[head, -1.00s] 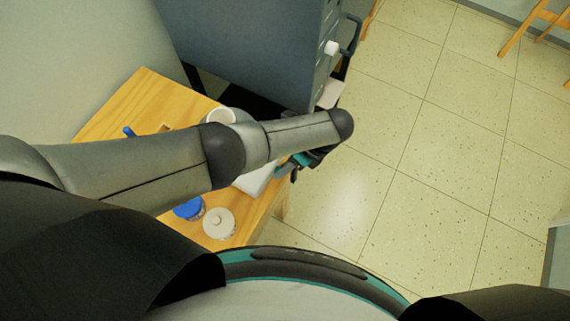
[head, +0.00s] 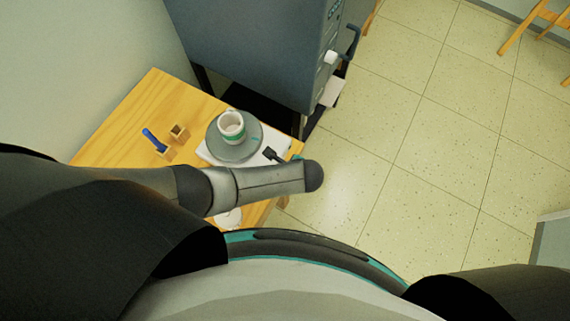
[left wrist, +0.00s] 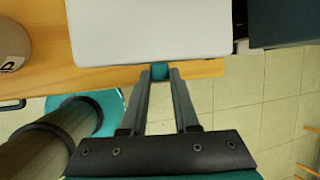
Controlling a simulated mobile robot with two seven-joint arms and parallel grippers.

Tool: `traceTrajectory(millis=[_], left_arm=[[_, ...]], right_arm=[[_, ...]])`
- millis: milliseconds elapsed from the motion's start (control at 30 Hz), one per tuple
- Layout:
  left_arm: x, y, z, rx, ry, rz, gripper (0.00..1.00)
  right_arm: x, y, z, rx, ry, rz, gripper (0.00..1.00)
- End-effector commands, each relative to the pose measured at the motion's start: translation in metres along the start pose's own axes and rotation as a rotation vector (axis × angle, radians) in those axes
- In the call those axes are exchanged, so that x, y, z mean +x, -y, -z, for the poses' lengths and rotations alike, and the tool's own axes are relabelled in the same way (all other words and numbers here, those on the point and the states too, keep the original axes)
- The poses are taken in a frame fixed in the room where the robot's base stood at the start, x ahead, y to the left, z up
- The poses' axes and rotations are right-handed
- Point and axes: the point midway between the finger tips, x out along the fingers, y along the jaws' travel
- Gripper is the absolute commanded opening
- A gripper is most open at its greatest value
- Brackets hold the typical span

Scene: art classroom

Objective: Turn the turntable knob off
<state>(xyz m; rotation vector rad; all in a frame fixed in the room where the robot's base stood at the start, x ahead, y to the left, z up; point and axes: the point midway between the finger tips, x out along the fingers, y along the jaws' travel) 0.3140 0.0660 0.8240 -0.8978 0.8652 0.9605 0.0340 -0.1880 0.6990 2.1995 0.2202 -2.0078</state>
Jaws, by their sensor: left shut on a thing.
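The turntable stands on the wooden table in the head view, with a round grey disc (head: 250,153) on a pale base (head: 205,153). A whitish cup-like pot (head: 231,125) stands upright on the disc. In the left wrist view the pale base (left wrist: 150,30) fills the top, and a small teal knob (left wrist: 160,71) shows at its edge. My left gripper (left wrist: 160,76) has its two fingertips on either side of the knob and is shut on it. In the head view my left forearm hides most of this gripper. My right gripper is in neither view.
The wooden table (head: 120,125) also holds a blue-handled tool (head: 154,140), a small wooden block (head: 179,132) and a white-lidded jar (head: 229,218), partly behind my arm. A big grey cabinet-like unit (head: 255,50) stands beyond it. Tiled floor (head: 430,150) is open on the right.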

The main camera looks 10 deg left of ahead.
Motion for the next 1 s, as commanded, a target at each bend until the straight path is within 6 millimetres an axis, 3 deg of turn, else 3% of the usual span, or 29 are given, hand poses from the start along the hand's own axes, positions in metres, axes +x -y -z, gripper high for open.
traceTrajectory(millis=[567,600,833,1000], left_arm=[[-0.0001,-0.0003,-0.0003,-0.012,0.003,0.032,0.00],[-0.0001,-0.0003,-0.0003,-0.012,0.003,0.032,0.33],[0.0000,-0.0004,-0.0001,-0.012,0.002,0.032,0.59],[0.0001,-0.0005,-0.0001,-0.012,0.002,0.031,0.59]], right_arm=[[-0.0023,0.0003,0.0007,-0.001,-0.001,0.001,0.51],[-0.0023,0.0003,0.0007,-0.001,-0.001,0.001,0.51],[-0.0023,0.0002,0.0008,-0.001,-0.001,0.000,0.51],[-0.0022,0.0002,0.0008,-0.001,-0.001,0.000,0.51]])
